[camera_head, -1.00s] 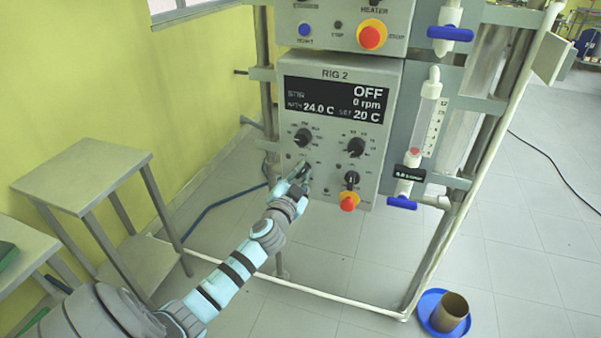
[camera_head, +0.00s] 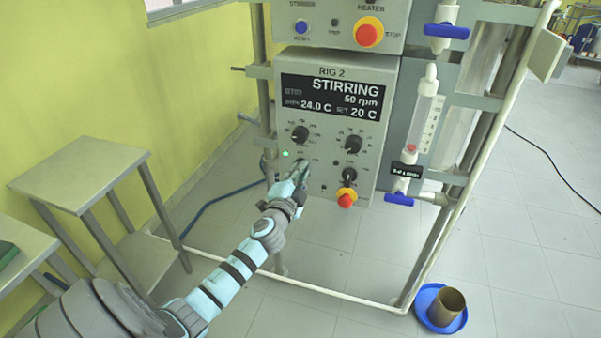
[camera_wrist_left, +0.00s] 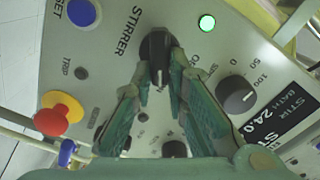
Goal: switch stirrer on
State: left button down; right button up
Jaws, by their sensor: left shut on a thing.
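The RIG 2 control box (camera_head: 325,185) hangs on the frame. Its display (camera_head: 331,99) reads STIRRING, 50 rpm, bath 24.0 C, set 20 C. My left gripper (camera_head: 301,166) is at the lower left of its panel. In the left wrist view my left gripper (camera_wrist_left: 160,72) is shut on the black stirrer knob (camera_wrist_left: 155,44), one finger on each side, beside the STIRRER label. In the head view the gripper hides most of that knob. A green lamp (camera_wrist_left: 207,22) is lit near it; it also shows in the head view (camera_head: 285,154).
A red stop button (camera_head: 345,200) with a yellow collar and two other dials (camera_head: 353,145) (camera_head: 300,134) sit close by. Another control box (camera_head: 342,22) is above. A flow tube (camera_head: 421,120) stands at right. A blue dish (camera_head: 425,299) with a brown cup lies on the floor.

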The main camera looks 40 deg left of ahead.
pick_arm(q)
jog(key=shift+f, duration=0.1)
jog(key=c, duration=1.6)
grip_release()
jog(key=shift+s, duration=0.1)
jog(key=v, duration=1.2)
